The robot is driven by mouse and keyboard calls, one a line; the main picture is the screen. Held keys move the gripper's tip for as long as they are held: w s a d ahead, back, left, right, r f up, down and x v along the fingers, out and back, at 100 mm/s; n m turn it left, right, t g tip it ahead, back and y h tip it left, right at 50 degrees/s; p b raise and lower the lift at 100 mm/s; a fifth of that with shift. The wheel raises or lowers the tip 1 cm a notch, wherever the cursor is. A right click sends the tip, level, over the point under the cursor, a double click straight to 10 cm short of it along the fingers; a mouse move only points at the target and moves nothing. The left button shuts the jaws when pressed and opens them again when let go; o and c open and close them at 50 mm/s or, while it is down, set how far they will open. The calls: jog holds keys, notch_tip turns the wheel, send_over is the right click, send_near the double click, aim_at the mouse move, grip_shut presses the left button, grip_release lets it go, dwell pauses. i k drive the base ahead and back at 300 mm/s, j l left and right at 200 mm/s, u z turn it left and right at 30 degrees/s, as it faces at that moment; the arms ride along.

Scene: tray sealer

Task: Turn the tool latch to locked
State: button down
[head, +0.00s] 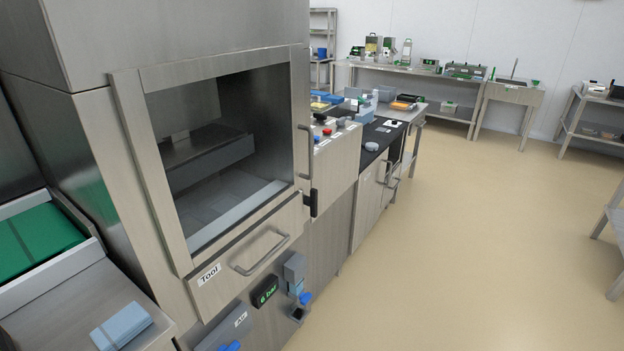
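The tool drawer (247,254) is on the lower front of the steel sealing machine, with a "Tool" label (209,274) and a bar handle (262,252). It looks closed. A small dark latch-like part (313,204) sits at the drawer's right edge, on the machine's front; it appears upright, but its locked or unlocked setting is too small to read. My gripper is not in view.
Above the drawer is a windowed door (225,150) with a vertical handle (305,150). Below are a green-lit "6 bar" display (265,291) and blue knobs (305,298). A green belt (40,245) lies at left. The beige floor (450,230) at right is clear.

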aim_at(311, 201)
jog(key=i+l, duration=0.25)
jog(key=i, duration=0.3)
jog(key=i+l, duration=0.2)
jog(key=i, duration=0.3)
jog(key=i+l, duration=0.25)
jog(key=i, duration=0.3)
jog(key=j+u, duration=0.05)
